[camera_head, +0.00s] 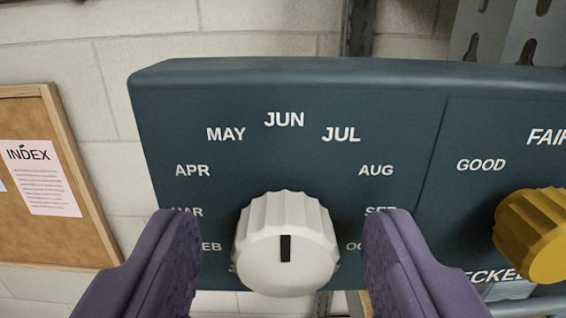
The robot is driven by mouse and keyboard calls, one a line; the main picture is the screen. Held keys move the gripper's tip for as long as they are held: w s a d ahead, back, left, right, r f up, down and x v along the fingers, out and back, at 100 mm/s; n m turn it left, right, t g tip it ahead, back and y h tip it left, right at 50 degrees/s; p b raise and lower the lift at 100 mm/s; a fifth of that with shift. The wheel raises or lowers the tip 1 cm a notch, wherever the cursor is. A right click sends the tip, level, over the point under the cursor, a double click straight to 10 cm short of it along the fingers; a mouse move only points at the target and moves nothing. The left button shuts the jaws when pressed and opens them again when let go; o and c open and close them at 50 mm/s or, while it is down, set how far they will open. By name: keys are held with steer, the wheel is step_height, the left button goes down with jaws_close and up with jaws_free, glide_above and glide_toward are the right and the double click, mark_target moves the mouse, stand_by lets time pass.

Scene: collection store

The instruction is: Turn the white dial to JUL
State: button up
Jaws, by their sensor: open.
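The white dial (286,275) is a ribbed round knob on a dark blue-green panel (290,85). Its black mark stands upright on the face and points up toward JUN (284,119). JUL (341,134) is printed just right of JUN, with AUG (376,170) below it to the right. My gripper (284,240) has two purple fingers, open, one on each side of the dial. A clear gap shows between each finger and the knob. The fingers partly cover MAR, FEB, SEP and OCT.
A yellow knob (538,235) with GOOD and FAIR labels stands at the right of the same panel. A cork board (35,110) with an INDEX sheet hangs on the white block wall at left. Metal rails show at the upper right.

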steer(key=shift+w+d, duration=0.1)
steer(key=shift+w, duration=0.2)
steer(key=c, duration=1)
steer(key=shift+c, duration=0.2)
steer(key=shift+m, duration=0.3)
steer(key=shift+m, duration=2.6)
